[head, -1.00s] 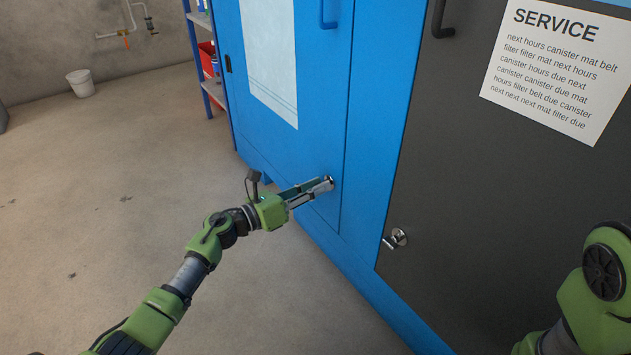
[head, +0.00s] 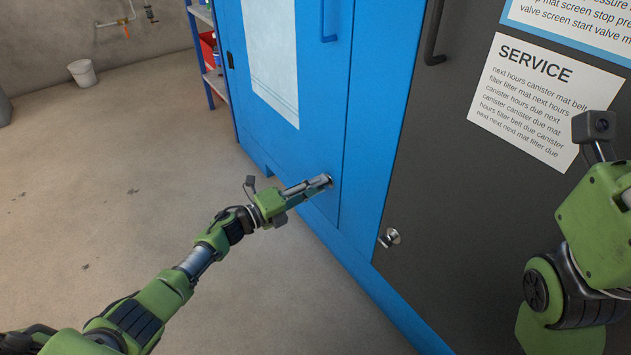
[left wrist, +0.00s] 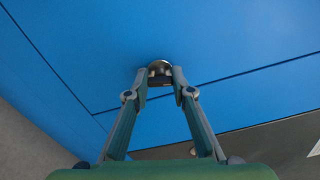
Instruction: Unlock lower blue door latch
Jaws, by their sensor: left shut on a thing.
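The blue door (head: 290,150) stands closed, with a small metal latch (head: 331,179) near its lower right corner. In the left wrist view the round, shiny latch (left wrist: 160,68) sits just above the door seam. My left gripper (head: 325,181) reaches it from the left and is shut on it; in the left wrist view its fingertips (left wrist: 159,76) are on either side of the latch's small handle and partly hide it. Part of my right arm shows at the right edge of the head view; its fingers are not visible.
A dark grey door (head: 450,180) to the right has its own metal latch (head: 389,238) and a service notice (head: 540,100). A blue handle (head: 327,22) is higher on the blue door. A white bucket (head: 82,73) stands far left. The floor (head: 130,170) is mostly clear.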

